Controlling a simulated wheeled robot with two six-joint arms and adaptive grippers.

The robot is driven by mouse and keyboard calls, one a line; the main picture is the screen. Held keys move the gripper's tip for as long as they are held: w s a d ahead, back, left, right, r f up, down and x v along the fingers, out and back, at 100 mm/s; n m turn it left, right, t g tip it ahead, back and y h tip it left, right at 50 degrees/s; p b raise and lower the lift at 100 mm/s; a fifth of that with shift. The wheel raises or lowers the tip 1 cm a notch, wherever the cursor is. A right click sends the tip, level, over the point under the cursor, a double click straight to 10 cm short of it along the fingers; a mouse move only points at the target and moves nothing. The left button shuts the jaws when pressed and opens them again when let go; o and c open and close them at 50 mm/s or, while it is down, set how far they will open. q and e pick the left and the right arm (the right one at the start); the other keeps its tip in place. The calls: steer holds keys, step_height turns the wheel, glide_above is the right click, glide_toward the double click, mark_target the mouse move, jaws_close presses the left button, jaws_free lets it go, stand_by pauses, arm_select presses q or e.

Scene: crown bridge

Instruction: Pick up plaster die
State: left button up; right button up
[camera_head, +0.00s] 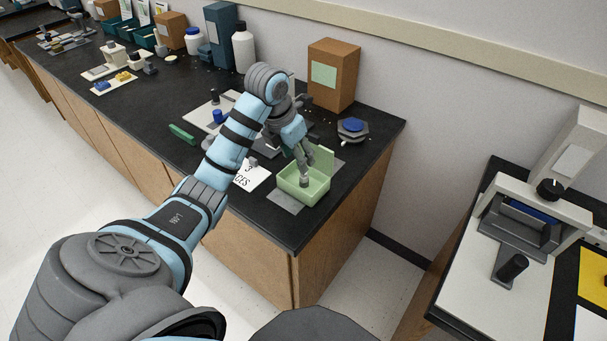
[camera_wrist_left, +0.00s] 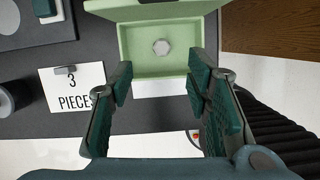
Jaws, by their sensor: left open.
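A small light-grey plaster die (camera_wrist_left: 161,47) with a hexagonal outline stands inside an open pale-green box (camera_wrist_left: 133,69), as seen from above in the left wrist view. In the head view the box (camera_head: 290,190) sits near the counter's front corner with its lid raised at the back, and the die (camera_head: 305,181) shows just under the fingertips. My left gripper (camera_head: 304,168) points down over the box. In the left wrist view its fingers (camera_wrist_left: 160,88) are apart with nothing between them, and the die lies beyond the tips. My right gripper is not in view.
A card reading "3 PIECES" (camera_wrist_left: 76,88) lies left of the box. A brown carton (camera_head: 334,75) and a blue-topped grey holder (camera_head: 353,127) stand behind. The counter ends close to the box at right and front. A separate bench (camera_head: 500,270) stands at right.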

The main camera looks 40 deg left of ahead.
mark_target(304, 179)
arm_select(q)
steer(key=x, duration=0.8)
steer(key=shift+w+d, duration=0.1)
steer(key=shift+d, duration=0.05)
jaws_close()
